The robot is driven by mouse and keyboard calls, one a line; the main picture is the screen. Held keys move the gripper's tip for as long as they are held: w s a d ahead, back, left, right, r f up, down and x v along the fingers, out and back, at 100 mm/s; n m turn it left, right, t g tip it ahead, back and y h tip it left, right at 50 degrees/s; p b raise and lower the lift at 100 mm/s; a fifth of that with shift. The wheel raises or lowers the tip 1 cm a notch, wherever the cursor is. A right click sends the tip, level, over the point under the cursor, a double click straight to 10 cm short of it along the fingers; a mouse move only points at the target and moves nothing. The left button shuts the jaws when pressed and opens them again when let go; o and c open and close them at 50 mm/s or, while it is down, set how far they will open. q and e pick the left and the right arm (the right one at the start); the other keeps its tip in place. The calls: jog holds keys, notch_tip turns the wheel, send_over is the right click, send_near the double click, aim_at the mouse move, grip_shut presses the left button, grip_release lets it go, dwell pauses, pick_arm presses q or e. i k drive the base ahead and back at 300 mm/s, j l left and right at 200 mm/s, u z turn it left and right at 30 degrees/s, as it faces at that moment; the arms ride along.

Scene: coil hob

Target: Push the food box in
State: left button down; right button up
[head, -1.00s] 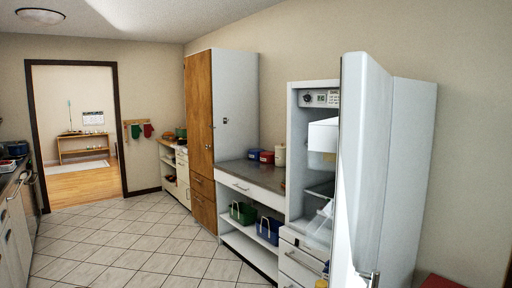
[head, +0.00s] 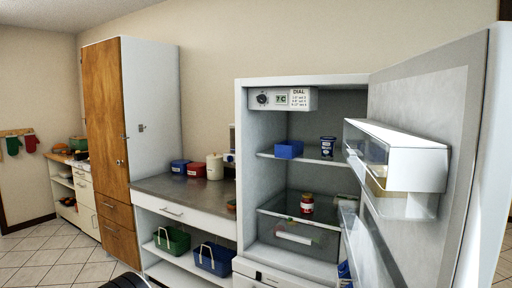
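The fridge (head: 241,170) stands open at the right of the head view. A clear, see-through box (head: 268,232), which looks like the food box, sits low inside it, below the shelf. A pale labelled item (head: 294,231) shows through its front. How far the box sticks out is hard to tell. A jar with a red lid (head: 307,205) shows at the box's top; I cannot tell whether it is in or behind it. Neither of my grippers can be made out in view.
The open fridge door (head: 462,150) with its clear-and-white bins (head: 400,160) fills the right side. A small blue box (head: 289,149) and a dark blue tub (head: 327,147) stand on the fridge shelf (head: 265,154). A counter (head: 150,183) adjoins at left. Tiled floor (head: 50,262) shows at lower left.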

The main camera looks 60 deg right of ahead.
aim_at(288, 149)
jog(key=i+z, duration=0.4)
jog(key=i, duration=0.15)
jog(key=i+j+z, duration=0.8)
jog(key=i, duration=0.2)
jog(key=i+j+z, duration=0.4)
jog(key=z, duration=1.45)
